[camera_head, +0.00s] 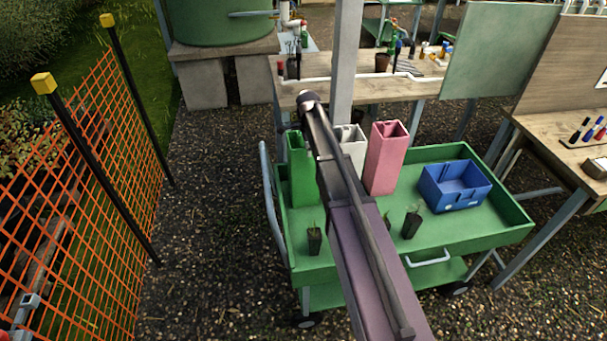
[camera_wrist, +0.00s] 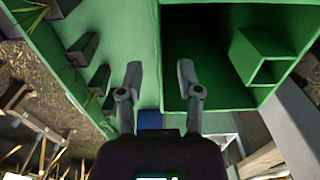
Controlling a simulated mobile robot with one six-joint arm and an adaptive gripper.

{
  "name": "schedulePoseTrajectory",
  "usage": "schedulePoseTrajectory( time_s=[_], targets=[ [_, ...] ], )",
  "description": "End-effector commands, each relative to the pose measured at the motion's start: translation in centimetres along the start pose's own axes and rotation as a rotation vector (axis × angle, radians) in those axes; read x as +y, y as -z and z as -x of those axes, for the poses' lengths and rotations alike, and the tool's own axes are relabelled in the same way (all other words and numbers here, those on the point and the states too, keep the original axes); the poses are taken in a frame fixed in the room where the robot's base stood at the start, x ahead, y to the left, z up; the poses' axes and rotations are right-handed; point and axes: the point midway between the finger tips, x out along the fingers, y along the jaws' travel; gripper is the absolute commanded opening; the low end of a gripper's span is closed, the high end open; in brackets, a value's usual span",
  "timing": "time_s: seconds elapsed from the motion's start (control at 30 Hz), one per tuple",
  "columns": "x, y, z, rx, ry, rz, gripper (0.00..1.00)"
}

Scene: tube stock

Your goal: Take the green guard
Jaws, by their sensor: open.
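The green guard (camera_head: 303,172) is a tall square hollow tube standing upright at the back left of the green cart's tray, partly covered by my arm in the head view. In the wrist view a large square green opening (camera_wrist: 212,103), dark inside, with a smaller green shape in it, appears to be the guard from above. My gripper (camera_wrist: 160,75) is open and empty. Its right finger overlaps the dark opening and its left finger lies left of the opening's left edge. I cannot tell whether they touch it. The gripper is not visible in the head view.
A white guard (camera_head: 352,150) and a pink guard (camera_head: 384,162) stand right of the green one. A blue bin (camera_head: 455,190) sits at the cart's right. Small plant pots (camera_head: 315,240) stand along the tray's (camera_head: 480,235) front. An orange fence (camera_head: 95,165) is at left.

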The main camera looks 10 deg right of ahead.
Motion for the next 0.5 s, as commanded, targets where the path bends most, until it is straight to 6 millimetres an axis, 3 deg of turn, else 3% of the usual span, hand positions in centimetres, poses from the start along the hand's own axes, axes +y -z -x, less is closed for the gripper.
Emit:
schedulePoseTrajectory(
  time_s=[0.2, 0.5],
  targets=[
    [0.0, 0.0, -2.0, 0.000, 0.000, 0.000, 0.46],
    [0.0, 0.0, -2.7, 0.000, 0.000, 0.000, 0.46]
  ],
)
